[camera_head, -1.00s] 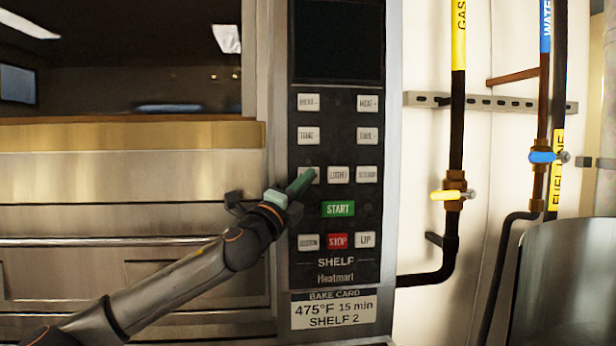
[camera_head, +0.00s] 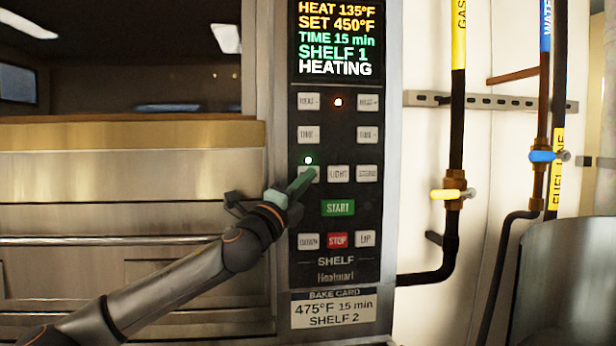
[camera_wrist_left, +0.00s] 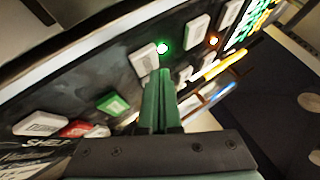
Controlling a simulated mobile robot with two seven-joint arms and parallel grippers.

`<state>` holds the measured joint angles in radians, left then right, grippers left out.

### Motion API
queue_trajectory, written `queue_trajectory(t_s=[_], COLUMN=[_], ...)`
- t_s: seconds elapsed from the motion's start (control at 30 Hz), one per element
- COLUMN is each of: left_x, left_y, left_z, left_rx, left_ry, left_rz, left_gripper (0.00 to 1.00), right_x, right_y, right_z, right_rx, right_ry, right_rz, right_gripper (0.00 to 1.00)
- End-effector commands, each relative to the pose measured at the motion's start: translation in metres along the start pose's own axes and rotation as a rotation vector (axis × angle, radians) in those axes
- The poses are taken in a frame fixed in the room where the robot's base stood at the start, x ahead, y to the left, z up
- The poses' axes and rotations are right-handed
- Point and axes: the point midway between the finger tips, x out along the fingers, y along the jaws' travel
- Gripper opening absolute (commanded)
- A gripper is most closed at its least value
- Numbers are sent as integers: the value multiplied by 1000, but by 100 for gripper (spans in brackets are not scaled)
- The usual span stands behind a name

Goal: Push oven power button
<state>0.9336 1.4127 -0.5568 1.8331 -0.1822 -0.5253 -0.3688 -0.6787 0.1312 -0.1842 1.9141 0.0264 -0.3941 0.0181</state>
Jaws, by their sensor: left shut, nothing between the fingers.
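The oven control panel (camera_head: 338,262) stands upright in the middle of the head view. Its display (camera_head: 337,38) is lit and reads HEAT 135°F, SET 450°F, TIME 15 min, SHELF 1, HEATING. A green lamp (camera_head: 308,160) glows above the leftmost button (camera_head: 312,172) of the third row. My left gripper (camera_head: 305,178) is shut and empty, its green fingertips at that button and covering most of its label. In the left wrist view the fingertips (camera_wrist_left: 162,74) are beside a white button (camera_wrist_left: 143,59) under the green lamp; I cannot tell if they touch. My right gripper is not in view.
The green START button (camera_head: 338,208) and red STOP button (camera_head: 337,241) are below the fingertips. The LIGHT button (camera_head: 339,174) is just right. A bake card (camera_head: 333,310) reads 475°F, 15 min, SHELF 2. Pipes with yellow (camera_head: 453,195) and blue (camera_head: 545,156) valves are at right.

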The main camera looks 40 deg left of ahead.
Motion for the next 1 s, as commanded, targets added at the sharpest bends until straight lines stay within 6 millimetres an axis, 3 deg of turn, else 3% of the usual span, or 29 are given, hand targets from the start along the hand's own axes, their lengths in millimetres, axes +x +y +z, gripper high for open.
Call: queue_trajectory(t_s=[0.33, 1.0], left_x=[-3, -42], left_y=[-2, -31], left_z=[-2, -31], left_rx=[0, -1], left_ry=[1, 1], left_rz=[-1, -1], left_gripper=[0, 0], right_x=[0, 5], right_y=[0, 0], right_z=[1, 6], right_rx=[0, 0], right_ry=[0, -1], right_rz=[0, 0], right_gripper=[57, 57])
